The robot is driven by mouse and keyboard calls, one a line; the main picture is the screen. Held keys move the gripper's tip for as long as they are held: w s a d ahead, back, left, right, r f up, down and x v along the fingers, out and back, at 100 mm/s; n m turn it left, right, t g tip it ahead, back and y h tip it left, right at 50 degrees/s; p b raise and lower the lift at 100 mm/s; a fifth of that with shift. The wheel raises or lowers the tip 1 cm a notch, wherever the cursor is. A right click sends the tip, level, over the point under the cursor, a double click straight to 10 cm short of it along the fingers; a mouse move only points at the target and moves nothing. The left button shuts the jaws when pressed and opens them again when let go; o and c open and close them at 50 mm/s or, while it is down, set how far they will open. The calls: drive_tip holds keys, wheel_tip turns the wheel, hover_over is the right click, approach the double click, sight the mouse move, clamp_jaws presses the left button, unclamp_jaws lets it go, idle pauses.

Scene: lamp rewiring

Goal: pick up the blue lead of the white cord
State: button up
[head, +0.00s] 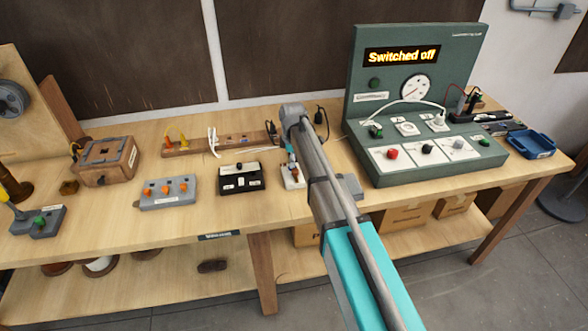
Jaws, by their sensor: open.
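A white cord (212,141) hangs at the wooden rack on the middle of the bench, with its end looping down in front. Its separate leads are too small to tell apart, and I cannot make out a blue one. Another white cord (416,103) arches over the sloped front of the green test panel. My arm reaches from the lower right up over the bench, its far joint near the rack's right end. My gripper cannot be made out; the arm's end is hidden behind its own links.
The wooden rack (181,149) stands behind a grey block with orange knobs (166,191) and a black block (240,179). The green test panel (427,168) reads "Switched off". A blue tray (531,144) lies at right, a wooden box (106,160) at left.

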drive_tip(key=shift+f, duration=0.1)
idle(0.6)
clamp_jaws()
